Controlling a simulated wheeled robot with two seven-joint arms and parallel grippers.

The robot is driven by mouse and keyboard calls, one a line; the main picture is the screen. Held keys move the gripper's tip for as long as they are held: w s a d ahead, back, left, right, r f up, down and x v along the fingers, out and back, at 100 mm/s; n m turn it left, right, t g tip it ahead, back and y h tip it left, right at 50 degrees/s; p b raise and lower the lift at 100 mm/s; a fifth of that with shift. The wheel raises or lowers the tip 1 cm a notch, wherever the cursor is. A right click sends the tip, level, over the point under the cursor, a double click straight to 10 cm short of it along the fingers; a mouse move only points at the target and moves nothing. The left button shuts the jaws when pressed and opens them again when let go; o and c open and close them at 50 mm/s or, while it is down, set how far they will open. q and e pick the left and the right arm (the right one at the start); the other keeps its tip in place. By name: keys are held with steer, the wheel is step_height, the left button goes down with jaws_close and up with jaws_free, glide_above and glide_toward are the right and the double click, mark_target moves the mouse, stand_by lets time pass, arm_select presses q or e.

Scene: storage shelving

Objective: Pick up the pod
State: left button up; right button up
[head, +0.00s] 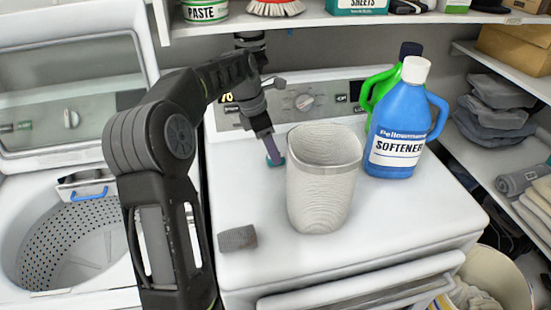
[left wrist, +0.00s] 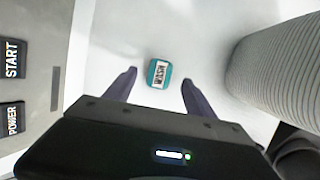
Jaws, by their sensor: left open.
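The pod is a small teal block with a white label reading WASH (left wrist: 159,73), lying on the white machine top. In the head view the pod (head: 280,162) shows as a bit of teal, partly hidden by my gripper. My left gripper (head: 273,153) points down at it from above. In the left wrist view my left gripper (left wrist: 159,82) is open, with one dark finger on each side of the pod and gaps between. I cannot tell how far the fingertips are above the surface. My right gripper is not in view.
A white ribbed bin (head: 320,190) stands close to the right of the pod; it also shows in the left wrist view (left wrist: 280,70). A blue softener bottle (head: 400,125) and a green bottle (head: 377,90) stand behind. A grey object (head: 237,238) lies at the front left. A shelf (head: 290,22) hangs above.

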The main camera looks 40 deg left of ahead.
arm_select(q)
steer(key=shift+x, duration=1.4)
jaws_close()
